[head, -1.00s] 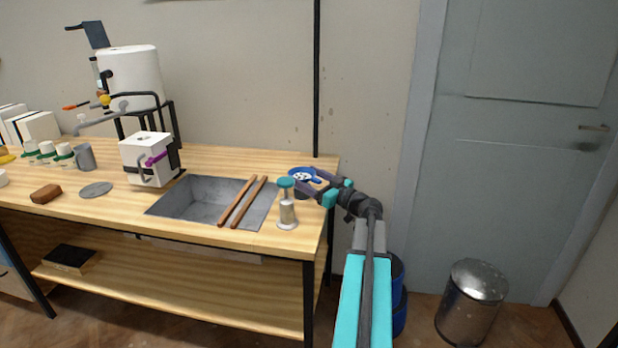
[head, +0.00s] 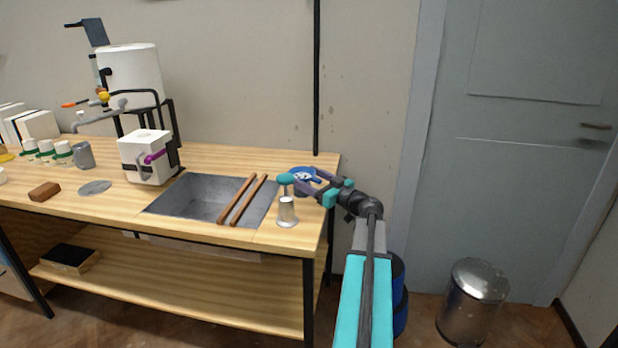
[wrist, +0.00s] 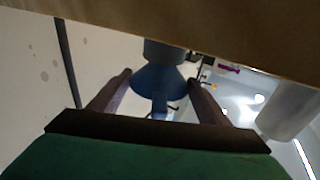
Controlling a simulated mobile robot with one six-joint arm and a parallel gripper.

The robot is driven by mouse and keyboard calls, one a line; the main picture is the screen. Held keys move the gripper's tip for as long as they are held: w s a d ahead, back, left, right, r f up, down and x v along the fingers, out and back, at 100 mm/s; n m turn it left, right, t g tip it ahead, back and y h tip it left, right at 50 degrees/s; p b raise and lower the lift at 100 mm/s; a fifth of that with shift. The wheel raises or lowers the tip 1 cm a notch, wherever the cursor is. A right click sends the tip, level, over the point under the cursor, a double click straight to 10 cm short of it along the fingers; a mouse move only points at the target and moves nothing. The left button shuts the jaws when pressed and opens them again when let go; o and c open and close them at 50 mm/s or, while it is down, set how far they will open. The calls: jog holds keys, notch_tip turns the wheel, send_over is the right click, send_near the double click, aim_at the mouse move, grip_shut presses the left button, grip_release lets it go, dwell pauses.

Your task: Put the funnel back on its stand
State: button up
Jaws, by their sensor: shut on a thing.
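The teal funnel (head: 286,179) is at the tips of my gripper (head: 297,181), above the right front of the workbench. In the wrist view my gripper (wrist: 160,85) has a finger on each side of the blue-grey cone of the funnel (wrist: 160,82), and the picture is upside down. A silver, cup-like piece (head: 287,213), which looks like the stand, is upright on the bench just below the funnel. A short cylinder (wrist: 165,51) adjoins the narrow end of the cone in the wrist view. I cannot tell whether funnel and stand touch.

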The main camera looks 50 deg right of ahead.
jog(key=shift+f, duration=0.1)
dwell(0.6)
jog(key=o, duration=1.2)
jog(key=shift+o, duration=0.2)
jog(key=s+f+b, duration=0.1)
jog(key=s, duration=1.3)
jog(key=shift+d, duration=0.2)
jog(key=shift+w, duration=0.1)
